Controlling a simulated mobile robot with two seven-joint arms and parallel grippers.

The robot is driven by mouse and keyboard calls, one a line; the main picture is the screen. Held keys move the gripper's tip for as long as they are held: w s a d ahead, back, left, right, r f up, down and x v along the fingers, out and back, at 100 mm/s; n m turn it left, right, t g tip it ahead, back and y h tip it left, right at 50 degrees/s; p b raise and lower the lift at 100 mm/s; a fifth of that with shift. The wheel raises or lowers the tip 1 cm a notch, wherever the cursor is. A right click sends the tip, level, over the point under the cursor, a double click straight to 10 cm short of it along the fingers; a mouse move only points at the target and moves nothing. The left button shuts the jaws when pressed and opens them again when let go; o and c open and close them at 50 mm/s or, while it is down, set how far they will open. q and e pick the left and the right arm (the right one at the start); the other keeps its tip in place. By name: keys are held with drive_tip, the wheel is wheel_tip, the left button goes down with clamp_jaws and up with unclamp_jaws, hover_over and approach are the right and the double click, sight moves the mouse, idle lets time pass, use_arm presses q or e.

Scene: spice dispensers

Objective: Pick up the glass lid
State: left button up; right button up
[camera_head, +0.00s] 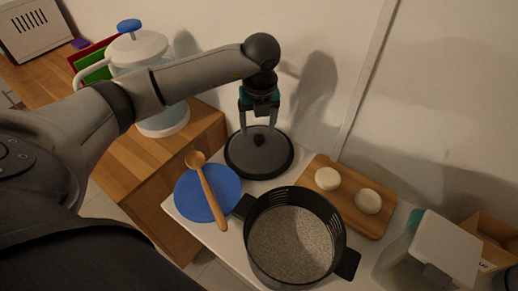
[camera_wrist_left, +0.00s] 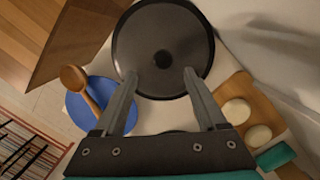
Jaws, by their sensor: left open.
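The glass lid (camera_head: 243,158) is a round, dark see-through disc with a black rim and a small dark knob in its middle. It lies on the white counter at the back, near the wall. In the left wrist view the lid (camera_wrist_left: 163,22) fills the upper middle, with its knob centred ahead of the fingers. My left gripper (camera_head: 259,131) is open and points down above the lid, its fingertips (camera_wrist_left: 163,80) apart on either side of the knob's line. Whether the fingers touch the lid cannot be told. My right gripper is not in view.
A black pot (camera_head: 290,243) with grainy grey contents stands in front of the lid. A blue plate (camera_head: 190,198) with a wooden spoon (camera_head: 207,190) lies left. A wooden board (camera_head: 348,208) with two pale round pieces lies right. A large jug (camera_head: 140,52) stands behind left.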

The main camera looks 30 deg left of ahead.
sight(259, 137)
use_arm(q)
drive_tip(key=shift+w+a+f, duration=0.1)
drive_tip(key=shift+w+f, duration=0.1)
drive_tip(key=shift+f, duration=0.7)
drive_tip(key=shift+w+a+f, duration=0.1)
drive_tip(key=shift+w+f, duration=0.1)
drive_tip(key=shift+f, duration=0.65)
drive_tip(key=shift+w+a+f, duration=0.1)
drive_tip(key=shift+w+f, duration=0.1)
drive_tip(key=shift+f, duration=0.7)
drive_tip(key=shift+c, duration=0.3)
drive_tip(key=shift+r, duration=0.1)
clamp_jaws()
